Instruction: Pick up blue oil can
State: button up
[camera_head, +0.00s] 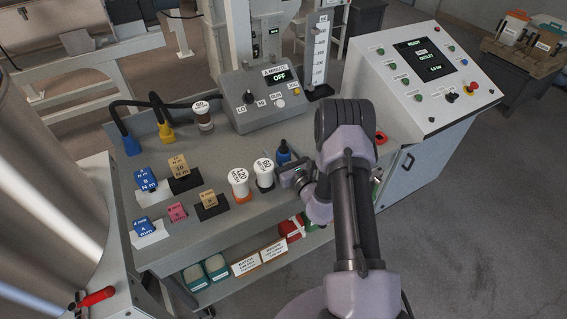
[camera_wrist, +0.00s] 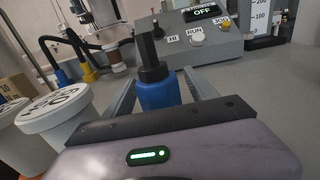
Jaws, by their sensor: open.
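The blue oil can (camera_head: 283,153) stands upright on the grey bench top, a blue body with a dark cap and nozzle. In the wrist view the can (camera_wrist: 157,93) is straight ahead, near the middle. My gripper (camera_head: 292,170) is low over the bench, close to the can on its near side. In the wrist view my gripper's (camera_wrist: 160,88) jaws are open, one finger on each side of the can. I see no finger clearly touching it. The can's lower part is hidden behind the gripper body.
Two white-lidded containers (camera_head: 239,180) (camera_head: 264,169) stand just left of the can. A grey control box (camera_head: 262,99) reading OFF is behind it. Blue, pink and tan blocks (camera_head: 177,212) sit further left. A larger control console (camera_head: 425,78) stands to the right.

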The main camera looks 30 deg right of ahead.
jog(key=shift+w, duration=0.25)
grip_shut()
